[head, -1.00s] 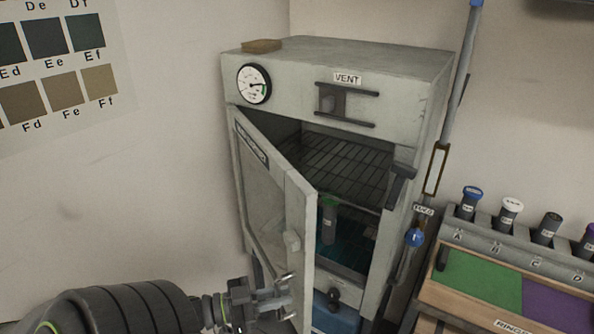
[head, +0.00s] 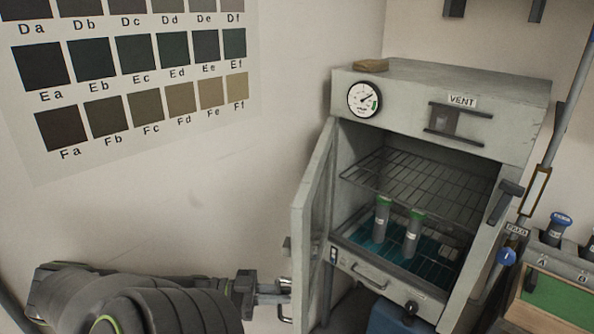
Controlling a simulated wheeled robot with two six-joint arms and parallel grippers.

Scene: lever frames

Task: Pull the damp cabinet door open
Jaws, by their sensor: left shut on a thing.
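The damp cabinet (head: 440,85) is pale grey and stands against the wall, right of centre. Its door (head: 312,215) is hinged on the left and stands wide open, seen nearly edge-on. My left gripper (head: 285,290) reaches in from the lower left and is shut on the door's handle at the door's free edge. The handle is mostly hidden by the fingers. Inside, two grey tubes with green caps (head: 383,217) (head: 413,232) stand below a wire shelf (head: 420,190). My right gripper is not in view.
A dial gauge (head: 364,98) and a VENT slider (head: 450,120) are on the cabinet's front top. A colour chart (head: 130,80) hangs on the left wall. A rack with capped tubes (head: 558,228) stands at the right. The wall space left of the door is clear.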

